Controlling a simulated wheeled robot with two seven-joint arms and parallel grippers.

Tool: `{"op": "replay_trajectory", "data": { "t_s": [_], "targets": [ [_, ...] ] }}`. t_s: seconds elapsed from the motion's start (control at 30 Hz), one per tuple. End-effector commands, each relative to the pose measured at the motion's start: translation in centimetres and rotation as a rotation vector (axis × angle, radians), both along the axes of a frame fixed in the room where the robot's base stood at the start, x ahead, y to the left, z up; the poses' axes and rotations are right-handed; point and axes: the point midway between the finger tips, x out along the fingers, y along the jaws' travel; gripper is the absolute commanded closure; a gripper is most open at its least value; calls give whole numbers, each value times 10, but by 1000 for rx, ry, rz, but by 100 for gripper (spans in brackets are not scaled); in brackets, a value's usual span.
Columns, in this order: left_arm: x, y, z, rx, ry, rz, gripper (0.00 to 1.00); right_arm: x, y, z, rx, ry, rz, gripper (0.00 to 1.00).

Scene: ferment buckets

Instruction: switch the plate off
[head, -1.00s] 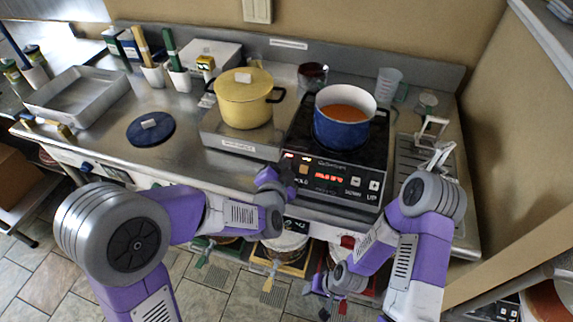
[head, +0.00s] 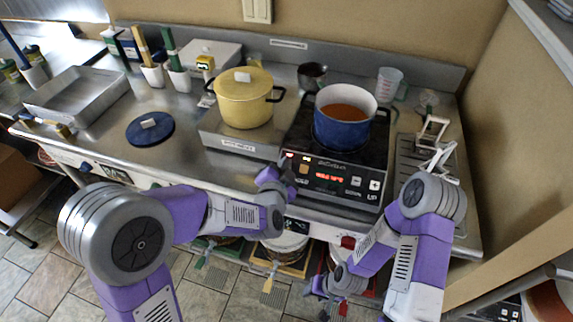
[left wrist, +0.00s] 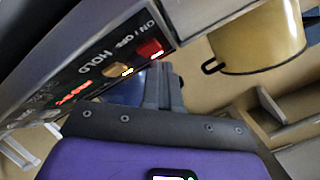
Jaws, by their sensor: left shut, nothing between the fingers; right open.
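The black hot plate (head: 300,138) has a front panel with a lit red display (head: 329,177), also lit in the left wrist view (left wrist: 73,92). The red ON/OFF button (left wrist: 150,48) and the amber HOLD button (left wrist: 118,70) show their lights in the left wrist view. My left gripper (head: 284,164) is shut and empty at the panel's left end. In the left wrist view its fingertips (left wrist: 162,66) are close to the ON/OFF button; I cannot tell whether they touch. My right gripper (head: 322,297) is open, low in front of the counter.
A blue pot (head: 341,131) of orange-red liquid stands on the plate. A yellow pot (head: 245,108) stands to its left on a steel block (head: 237,146). A blue lid (head: 150,129) lies on the counter. Buckets (head: 285,246) sit below the counter edge.

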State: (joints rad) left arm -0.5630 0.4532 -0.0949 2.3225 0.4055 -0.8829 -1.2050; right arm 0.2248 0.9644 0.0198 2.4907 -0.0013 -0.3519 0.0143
Motion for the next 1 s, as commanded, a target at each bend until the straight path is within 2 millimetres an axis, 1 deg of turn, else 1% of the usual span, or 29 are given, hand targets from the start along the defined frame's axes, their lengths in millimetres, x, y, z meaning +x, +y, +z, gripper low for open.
{"op": "replay_trajectory", "data": {
  "t_s": [0.8,1.0],
  "targets": [
    [4,-1,-9,0,0,0,100,0,0,-7,0,0,0,52],
    [4,-1,-6,0,0,0,100,0,0,-5,0,0,0,52]
  ]
}}
